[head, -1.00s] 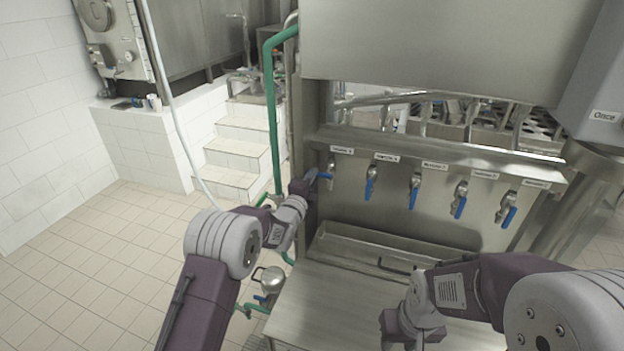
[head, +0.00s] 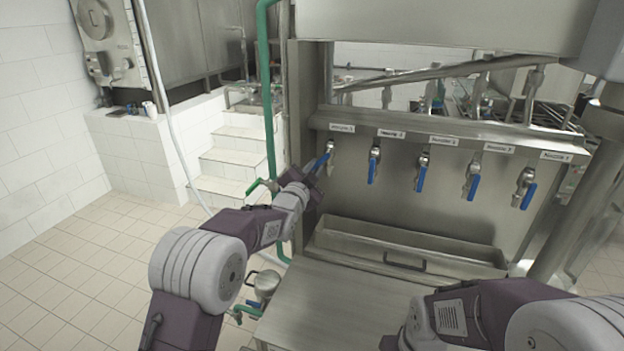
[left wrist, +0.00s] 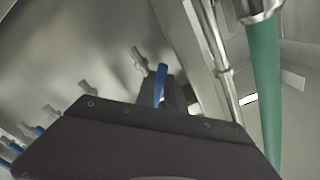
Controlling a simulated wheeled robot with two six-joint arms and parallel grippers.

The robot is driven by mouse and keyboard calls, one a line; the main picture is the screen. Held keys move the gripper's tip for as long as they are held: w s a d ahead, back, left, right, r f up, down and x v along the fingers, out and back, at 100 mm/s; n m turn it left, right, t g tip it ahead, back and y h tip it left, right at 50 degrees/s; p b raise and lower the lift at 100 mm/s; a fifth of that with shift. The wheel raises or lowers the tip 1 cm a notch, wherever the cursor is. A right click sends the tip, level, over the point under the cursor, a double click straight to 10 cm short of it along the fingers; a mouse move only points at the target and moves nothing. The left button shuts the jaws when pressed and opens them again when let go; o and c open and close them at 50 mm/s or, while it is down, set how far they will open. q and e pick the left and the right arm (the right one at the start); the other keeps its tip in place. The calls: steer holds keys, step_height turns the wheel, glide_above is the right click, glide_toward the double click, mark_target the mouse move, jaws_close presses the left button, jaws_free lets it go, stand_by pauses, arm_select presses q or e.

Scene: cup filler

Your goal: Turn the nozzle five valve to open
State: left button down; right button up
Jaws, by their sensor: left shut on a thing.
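The leftmost nozzle valve (head: 330,147) is on the steel panel; its label is too small to read surely, so I take it as nozzle five by its place at the row's end. Its blue handle (head: 322,161) slants down to the left, and it also shows in the left wrist view (left wrist: 160,84). My left gripper (head: 315,174) is shut on this handle, with its fingers partly hidden in the head view. My right arm is at the lower right, its fingertips out of view.
Several more valves with blue handles hanging down, such as the neighbouring one (head: 373,165), run rightward. A steel trough (head: 400,243) and a bare worktop (head: 335,305) lie below. A green pipe (head: 268,100) stands close left of my left gripper.

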arm_select(q)
steer(key=shift+s+d+f+n+b, duration=0.1)
steer(key=shift+d+f+n+b, duration=0.2)
steer(key=shift+n+b, duration=0.75)
steer(key=shift+s+d+f+n+b, duration=0.15)
steer(key=shift+d+n+b, duration=0.2)
steer(key=shift+n+b, duration=0.65)
steer(key=shift+s+d+f+n+b, duration=0.1)
steer(key=shift+d+f+n+b, duration=0.2)
steer(key=shift+n+b, duration=0.7)
steer(key=shift+n+p, duration=0.3)
steer(key=shift+n, duration=0.15)
steer(key=c, duration=1.4)
jaws_free()
steer(key=shift+r, duration=0.1)
steer(key=shift+c, duration=0.2)
